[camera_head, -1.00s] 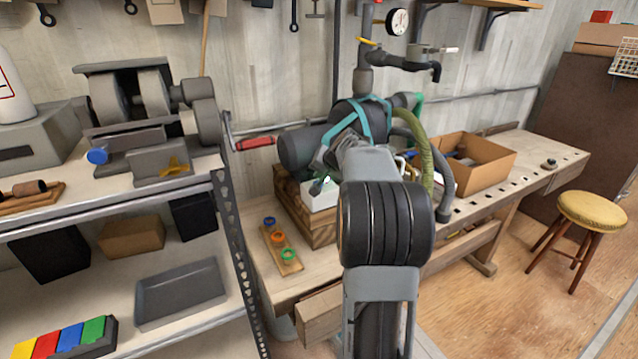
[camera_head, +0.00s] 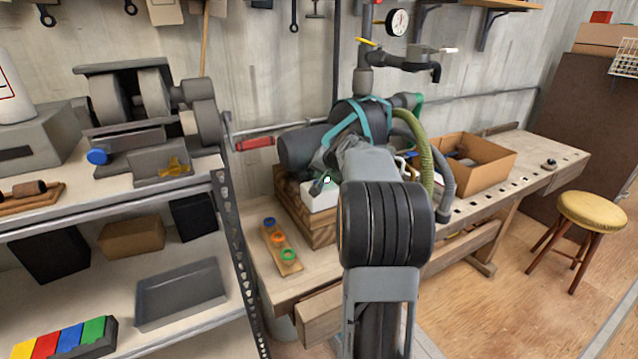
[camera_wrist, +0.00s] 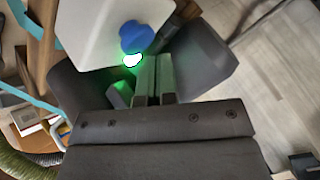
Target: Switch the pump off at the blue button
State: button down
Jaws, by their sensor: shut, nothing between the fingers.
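The white switch box (camera_head: 320,196) sits on the wooden block beside the pump (camera_head: 303,148). My gripper (camera_wrist: 155,58) is shut and empty. Its fingertips lie just below and right of the blue button in the picture, beside the lamp; I cannot tell whether they touch the box. In the head view my arm covers part of the box and hides the button.
A board with blue, orange and green rings (camera_head: 279,238) lies on the bench left of my arm. A green hose (camera_head: 416,150) and a cardboard box (camera_head: 478,166) stand to the right. A shelf (camera_head: 190,178) with a grinder (camera_head: 140,95) is at left.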

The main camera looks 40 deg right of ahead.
jog(key=shift+f, duration=0.15)
dwell(0.5)
jog(key=shift+f+b, duration=0.3)
jog(key=shift+b, duration=0.25)
jog(key=shift+f, duration=0.1)
dwell(0.4)
jog(key=shift+r, duration=0.55)
jog(key=shift+r+p, duration=0.1)
jog(key=shift+p, duration=0.2)
jog(key=shift+r+p, duration=2.15)
jog(key=shift+r, duration=0.8)
